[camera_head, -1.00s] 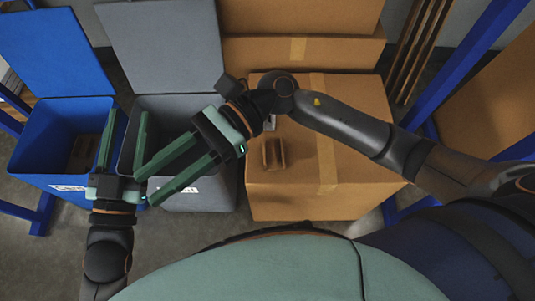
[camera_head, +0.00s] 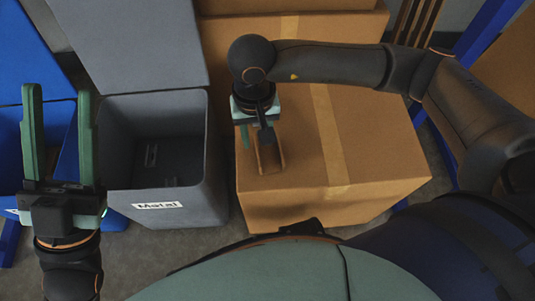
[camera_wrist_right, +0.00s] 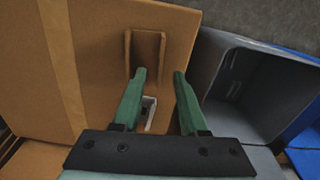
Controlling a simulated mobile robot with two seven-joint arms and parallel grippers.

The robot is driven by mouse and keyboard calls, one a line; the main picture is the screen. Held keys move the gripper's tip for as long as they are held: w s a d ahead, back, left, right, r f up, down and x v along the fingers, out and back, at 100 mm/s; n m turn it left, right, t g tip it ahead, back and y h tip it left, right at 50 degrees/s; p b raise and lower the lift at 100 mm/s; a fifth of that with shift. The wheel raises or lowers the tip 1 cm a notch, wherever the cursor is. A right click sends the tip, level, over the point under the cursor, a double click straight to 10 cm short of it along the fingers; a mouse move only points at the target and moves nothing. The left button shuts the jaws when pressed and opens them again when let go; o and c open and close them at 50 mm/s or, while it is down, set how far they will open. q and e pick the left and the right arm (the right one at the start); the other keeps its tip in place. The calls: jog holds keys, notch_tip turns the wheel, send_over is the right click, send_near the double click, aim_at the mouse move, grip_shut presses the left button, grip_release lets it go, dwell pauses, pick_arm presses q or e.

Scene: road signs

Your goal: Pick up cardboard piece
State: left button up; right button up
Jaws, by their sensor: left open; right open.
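The cardboard piece (camera_head: 268,160) is a small brown folded channel on top of a large cardboard box (camera_head: 375,150). It also shows in the right wrist view (camera_wrist_right: 147,50), just beyond the fingertips. My right gripper (camera_head: 257,143) is over the box top, pointing down beside the piece and partly covering it. In the right wrist view my right gripper (camera_wrist_right: 159,75) is open, with no piece held between its fingers. My left gripper (camera_head: 58,94) is open and empty, raised in front of the blue bin (camera_head: 66,135).
A grey bin (camera_head: 200,180) labelled Metal, with its lid up, stands left of the box; small grey items (camera_head: 151,155) lie inside. A pale metallic item (camera_wrist_right: 149,113) shows between my right fingers in the wrist view. More cardboard boxes (camera_head: 290,35) stand behind.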

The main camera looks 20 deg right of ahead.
aim_at(258, 152)
notch_tip(258, 152, down, 6)
jog(key=shift+s+f+b, duration=0.1)
jog(key=shift+s+b, duration=0.05)
jog(key=shift+b, duration=0.95)
grip_shut()
